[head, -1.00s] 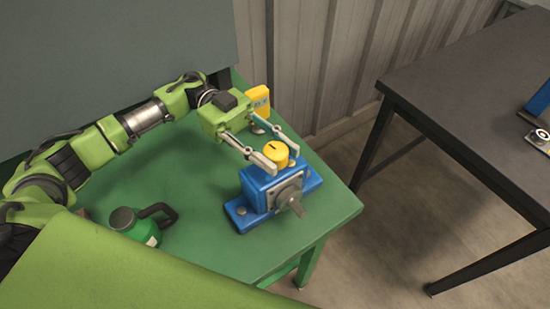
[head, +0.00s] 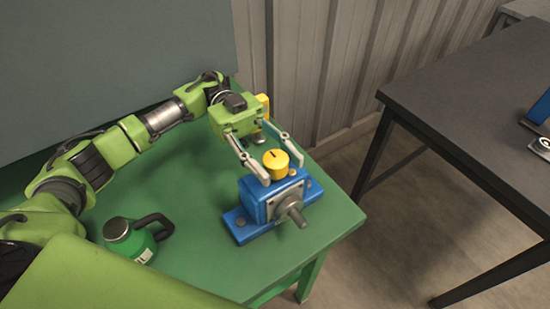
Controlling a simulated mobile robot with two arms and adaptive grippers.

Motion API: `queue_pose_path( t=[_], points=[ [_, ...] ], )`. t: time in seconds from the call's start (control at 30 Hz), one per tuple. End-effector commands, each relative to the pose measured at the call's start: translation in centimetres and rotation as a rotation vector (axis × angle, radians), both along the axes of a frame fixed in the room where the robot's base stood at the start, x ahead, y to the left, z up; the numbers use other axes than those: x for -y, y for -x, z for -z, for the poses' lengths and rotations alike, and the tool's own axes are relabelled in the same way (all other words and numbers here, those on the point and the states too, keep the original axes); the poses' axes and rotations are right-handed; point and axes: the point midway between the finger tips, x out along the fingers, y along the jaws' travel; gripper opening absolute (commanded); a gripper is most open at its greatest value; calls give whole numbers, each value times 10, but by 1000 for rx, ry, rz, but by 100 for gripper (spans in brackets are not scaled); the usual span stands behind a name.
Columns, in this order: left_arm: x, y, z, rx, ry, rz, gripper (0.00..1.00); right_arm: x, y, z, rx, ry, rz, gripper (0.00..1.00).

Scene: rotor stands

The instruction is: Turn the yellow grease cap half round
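The yellow grease cap (head: 276,165) is a short round knob with a dark mark on top. It sits on top of a blue bearing housing (head: 256,207), which has a grey shaft end facing front right. My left gripper (head: 284,173) is open, one finger on each side of the cap. The near finger overlaps the cap's left edge in the picture, and I cannot tell if it touches. A gap shows between the cap and the far finger. My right gripper is out of view.
The housing stands near the right corner of a green table (head: 195,225). A green jug (head: 130,238) with a dark lid stands at the front left. A yellow object (head: 263,103) is partly hidden behind my gripper. A dark table (head: 470,95) stands apart on the right.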

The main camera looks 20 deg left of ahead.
Motion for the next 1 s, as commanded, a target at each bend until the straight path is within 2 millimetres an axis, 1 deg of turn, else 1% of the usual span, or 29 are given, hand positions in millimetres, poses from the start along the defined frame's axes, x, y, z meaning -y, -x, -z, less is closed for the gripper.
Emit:
queue_pose_path(
  t=[0.3, 0.43, 0.57, 0.8, 0.9, 1.0],
  points=[
    [0, 0, 0, 0, -1, -1, 48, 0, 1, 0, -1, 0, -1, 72],
    [0, 0, -6, 2, -1, -1, 48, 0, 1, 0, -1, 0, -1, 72],
    [0, 0, -26, 4, -1, 0, 48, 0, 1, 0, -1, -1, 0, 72],
    [0, 0, -73, 5, 0, -1, 48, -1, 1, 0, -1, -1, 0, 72],
    [0, 0, -87, 3, -1, 0, 48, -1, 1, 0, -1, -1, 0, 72],
    [0, 0, -96, 2, -1, 0, 48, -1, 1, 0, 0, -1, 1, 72]
  ],
)
